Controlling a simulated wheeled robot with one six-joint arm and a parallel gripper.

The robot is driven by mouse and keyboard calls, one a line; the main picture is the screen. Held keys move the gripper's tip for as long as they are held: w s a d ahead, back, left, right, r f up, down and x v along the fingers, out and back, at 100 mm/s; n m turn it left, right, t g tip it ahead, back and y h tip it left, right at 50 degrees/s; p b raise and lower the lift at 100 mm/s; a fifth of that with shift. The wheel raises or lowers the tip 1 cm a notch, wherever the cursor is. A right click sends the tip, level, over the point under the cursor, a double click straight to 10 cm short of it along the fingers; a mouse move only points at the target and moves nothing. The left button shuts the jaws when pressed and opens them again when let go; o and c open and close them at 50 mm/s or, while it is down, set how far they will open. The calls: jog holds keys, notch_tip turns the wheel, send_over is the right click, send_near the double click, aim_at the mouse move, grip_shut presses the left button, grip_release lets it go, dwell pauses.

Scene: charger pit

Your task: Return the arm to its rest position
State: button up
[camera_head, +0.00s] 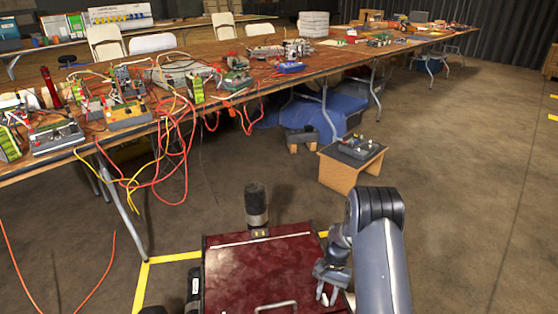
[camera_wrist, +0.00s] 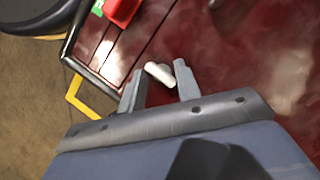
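My arm (camera_head: 381,240) is bent on the right side of the head view, with its end lowered over my dark red deck. My gripper (camera_head: 325,297) is beside the deck's right edge in that view. In the wrist view, the two grey fingers of my gripper (camera_wrist: 160,82) stand apart with a clear gap. A small whitish rod-like piece (camera_wrist: 160,74) shows between the fingertips, close to the right finger. I cannot tell whether it touches the finger or lies beyond it. Red deck surface shows behind the fingers.
A long table (camera_head: 225,47) with cables and electronics runs across the back. A low wooden stand (camera_head: 350,177) with a grey device (camera_head: 357,149) is ahead. A blue cloth (camera_head: 310,113) lies under the table. Yellow lines mark the floor; the floor to the right is clear.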

jog(key=m+t+y+p, duration=0.1)
jog(key=m, duration=0.3)
jog(key=shift+s+d, duration=0.1)
jog(key=shift+m, duration=0.3)
